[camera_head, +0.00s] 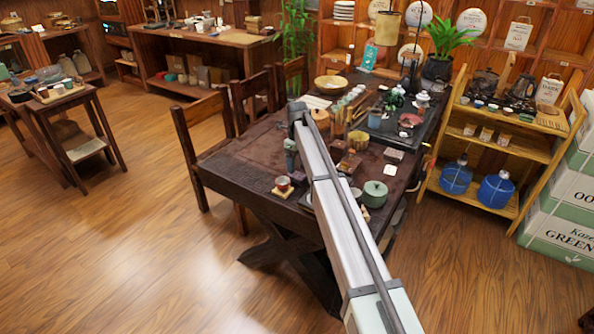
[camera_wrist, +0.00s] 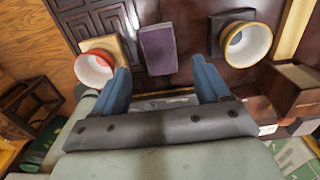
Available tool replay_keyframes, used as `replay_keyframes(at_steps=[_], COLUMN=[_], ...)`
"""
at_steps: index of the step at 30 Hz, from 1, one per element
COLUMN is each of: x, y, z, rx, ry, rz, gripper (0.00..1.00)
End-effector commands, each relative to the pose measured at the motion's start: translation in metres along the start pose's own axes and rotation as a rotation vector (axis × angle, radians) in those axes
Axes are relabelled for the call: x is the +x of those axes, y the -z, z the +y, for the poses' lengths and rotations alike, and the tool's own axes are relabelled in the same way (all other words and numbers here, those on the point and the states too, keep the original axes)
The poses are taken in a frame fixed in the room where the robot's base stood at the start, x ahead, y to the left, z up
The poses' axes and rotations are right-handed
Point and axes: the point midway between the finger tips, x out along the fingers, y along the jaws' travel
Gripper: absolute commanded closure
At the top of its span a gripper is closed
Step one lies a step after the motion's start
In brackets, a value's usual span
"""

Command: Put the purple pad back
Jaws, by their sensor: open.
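The purple pad (camera_wrist: 158,48) is a small rectangular block lying on the dark table top in the wrist view. It lies between a red-rimmed white cup (camera_wrist: 95,68) and a yellow-rimmed white cup (camera_wrist: 247,42). My gripper (camera_wrist: 162,68) is open and empty, its two blue fingers pointing toward the table on either side of the pad's near end. Whether the fingers are level with the pad or above it I cannot tell. In the head view one blue finger (camera_head: 290,148) shows over the table, and my arm hides part of the table behind it.
A pale wooden coaster (camera_wrist: 108,45) is by the red-rimmed cup. In the head view, a green lidded pot (camera_head: 374,193) and several small boxes and cups stand right of my arm. The table's left part (camera_head: 235,165) is clear. A brown box (camera_wrist: 295,85) is at right in the wrist view.

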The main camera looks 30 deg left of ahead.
Motion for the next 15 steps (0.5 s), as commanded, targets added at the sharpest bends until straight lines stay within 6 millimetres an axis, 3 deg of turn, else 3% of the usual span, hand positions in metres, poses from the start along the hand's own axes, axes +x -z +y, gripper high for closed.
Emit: replay_keyframes(at_steps=[6,15], x=[-0.040,-0.066], y=[-0.001,0.000], z=[-0.001,-0.001], rx=[0.001,0.001], ry=[0.001,-0.001], rz=[-0.001,0.000], gripper=[0.25,0.25])
